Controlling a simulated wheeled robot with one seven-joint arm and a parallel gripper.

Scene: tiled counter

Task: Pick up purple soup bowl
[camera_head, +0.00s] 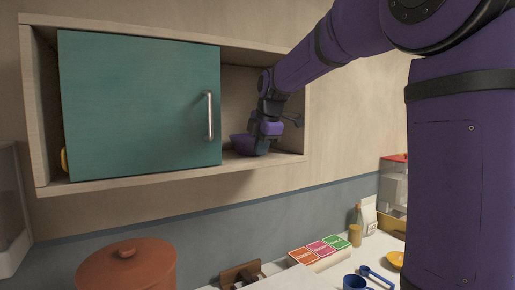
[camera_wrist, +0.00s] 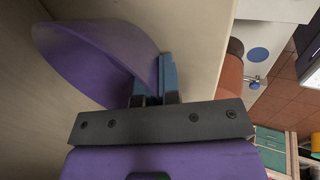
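The purple soup bowl (camera_head: 239,143) is at the open right part of the wall cabinet, low over its shelf floor. My gripper (camera_head: 259,147) is at the bowl's right side and hides part of it. In the wrist view the bowl (camera_wrist: 92,62) fills the upper left. My gripper's fingers (camera_wrist: 156,85) are close together at the bowl's wall, one finger mostly hidden by the bowl. They appear shut on that wall. I cannot tell whether the bowl touches the shelf.
The cabinet's green door (camera_head: 140,105) covers its left part, beside the bowl. The cabinet's shelf floor (camera_head: 285,158) is bare at right. Below are a red-brown pot (camera_head: 127,268), colored boxes (camera_head: 318,250) and a blue mug (camera_head: 354,283).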

